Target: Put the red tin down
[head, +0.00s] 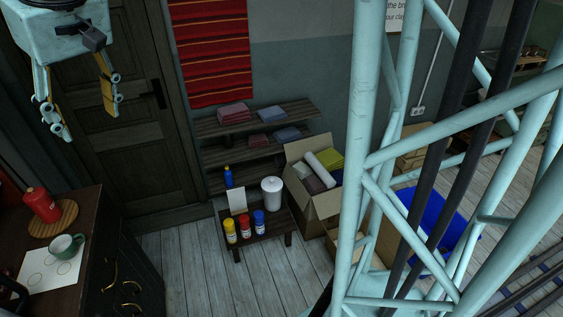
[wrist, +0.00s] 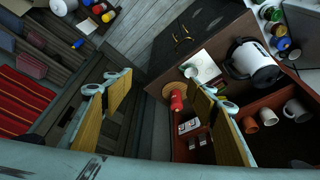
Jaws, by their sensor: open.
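The red tin (head: 41,204) stands upright on a round wooden board (head: 66,222) on top of the dark cabinet at the left of the head view. It also shows in the wrist view (wrist: 177,101), partly beside one finger. My gripper (head: 84,108) is open and empty, raised above and a little to the right of the tin in the head view. The tin and gripper are apart.
A green cup (head: 67,246) stands on a white sheet (head: 38,272) just in front of the board. Mugs and a kettle (wrist: 254,60) share the cabinet area. A low bench (head: 262,235) with bottles and an open cardboard box (head: 326,207) stand further right. Floor between is clear.

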